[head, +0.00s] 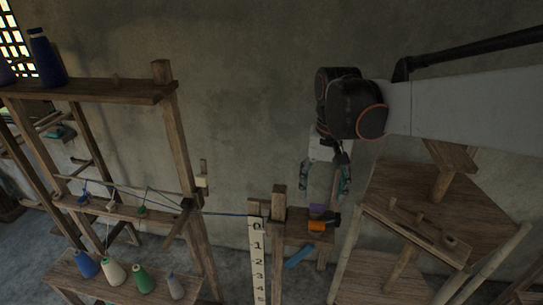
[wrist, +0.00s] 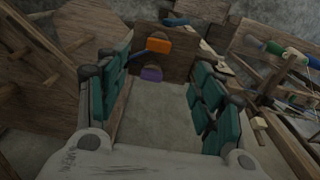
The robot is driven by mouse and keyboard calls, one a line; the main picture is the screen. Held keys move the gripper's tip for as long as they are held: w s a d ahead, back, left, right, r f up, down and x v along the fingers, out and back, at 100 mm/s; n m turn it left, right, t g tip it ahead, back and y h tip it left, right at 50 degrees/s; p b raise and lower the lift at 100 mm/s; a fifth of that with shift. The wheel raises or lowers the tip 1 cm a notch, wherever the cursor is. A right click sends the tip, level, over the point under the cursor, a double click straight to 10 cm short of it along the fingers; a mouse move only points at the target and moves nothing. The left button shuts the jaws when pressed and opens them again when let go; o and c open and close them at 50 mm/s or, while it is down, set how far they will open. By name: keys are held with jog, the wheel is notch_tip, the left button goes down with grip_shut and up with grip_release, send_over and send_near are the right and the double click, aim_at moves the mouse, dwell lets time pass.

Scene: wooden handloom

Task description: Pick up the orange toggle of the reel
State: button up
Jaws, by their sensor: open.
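The orange toggle (head: 317,225) is a small block at the wooden bracket beside the numbered strip, just below a purple piece (head: 318,210). In the wrist view the orange toggle (wrist: 158,45) shows whole, upper centre, against a wooden board, with the purple piece (wrist: 151,74) nearer to me. My gripper (head: 324,178) is open, fingers pointing down, above the toggle in the head view and apart from it. In the wrist view my gripper (wrist: 160,100) has its teal pads wide apart with nothing between them. The reel itself is hard to make out.
A white numbered strip (head: 258,262) hangs on a post left of the toggle. A blue bar (head: 299,256) lies below it. The loom frame (head: 182,150) with thread cones stands left. A wooden stand (head: 435,205) with a tray stands close on the right. Bare wall is behind.

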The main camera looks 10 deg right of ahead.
send_over(317, 224)
jog(key=f, duration=0.8)
jog(key=shift+s+a+f, duration=0.15)
jog(key=shift+s+a, duration=0.05)
jog(key=shift+s, duration=0.1)
jog(key=f, duration=0.2)
jog(key=w+f, duration=0.1)
jog(key=f, duration=0.1)
jog(key=shift+d+f+p, duration=0.1)
jog(key=shift+d+p, duration=0.1)
jog(key=shift+p, duration=0.1)
jog(key=shift+s+f, duration=0.15)
jog(key=shift+f, duration=0.4)
jog(key=shift+c, duration=0.6)
jog(key=c, duration=0.7)
